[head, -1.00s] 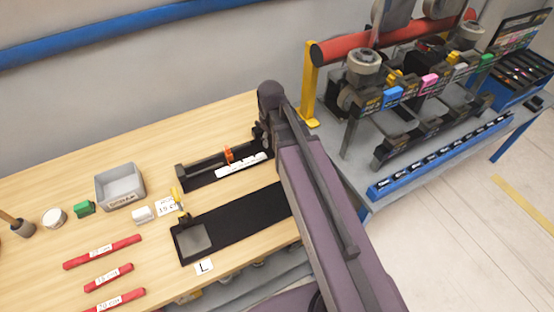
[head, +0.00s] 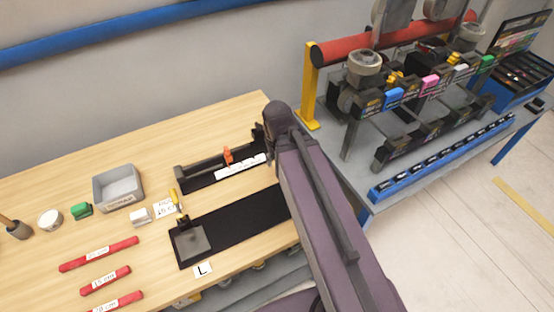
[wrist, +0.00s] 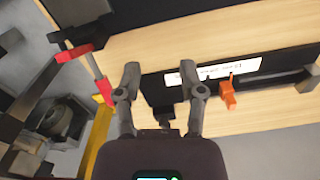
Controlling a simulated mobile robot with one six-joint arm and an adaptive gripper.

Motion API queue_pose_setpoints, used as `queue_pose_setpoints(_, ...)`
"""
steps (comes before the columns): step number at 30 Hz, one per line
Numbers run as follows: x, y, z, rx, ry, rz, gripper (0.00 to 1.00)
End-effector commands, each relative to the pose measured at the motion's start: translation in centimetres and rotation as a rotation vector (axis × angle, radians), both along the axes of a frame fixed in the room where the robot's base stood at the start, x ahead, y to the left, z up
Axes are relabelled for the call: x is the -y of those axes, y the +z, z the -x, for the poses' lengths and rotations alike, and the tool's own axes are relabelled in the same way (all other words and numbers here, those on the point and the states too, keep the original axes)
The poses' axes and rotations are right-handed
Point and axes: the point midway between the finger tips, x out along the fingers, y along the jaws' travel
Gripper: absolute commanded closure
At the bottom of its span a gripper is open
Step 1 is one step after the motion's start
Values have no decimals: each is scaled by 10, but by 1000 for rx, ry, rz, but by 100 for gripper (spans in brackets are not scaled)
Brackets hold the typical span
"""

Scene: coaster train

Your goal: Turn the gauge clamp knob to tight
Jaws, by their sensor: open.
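The orange clamp knob (head: 228,156) sits on the dark gauge rail (head: 200,175) at the back of the wooden bench. In the wrist view the orange knob (wrist: 228,92) has a thin upright part and stands beside a white printed label (wrist: 212,71). I cannot read a tight mark. My gripper (wrist: 160,70) is open and empty, its two fingers pointing up the picture. The knob is right of the right finger, apart from it. In the head view my arm covers the rail's right end and most of the gripper.
A black mat (head: 240,222) lies in front of the rail. A grey bin (head: 118,187), several red bars (head: 98,253) and small items lie to the left. A yellow post (head: 309,85) and a loaded grey side bench (head: 350,190) stand to the right.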

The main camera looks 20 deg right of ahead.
Motion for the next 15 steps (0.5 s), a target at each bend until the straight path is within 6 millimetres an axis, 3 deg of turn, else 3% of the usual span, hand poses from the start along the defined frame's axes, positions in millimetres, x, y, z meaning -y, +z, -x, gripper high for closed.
queue_pose_setpoints(8,0,1,-4,0,8,0,49)
queue_pose_setpoints(11,0,4,-14,0,28,0,49)
queue_pose_setpoints(15,2,12,-44,0,95,0,49)
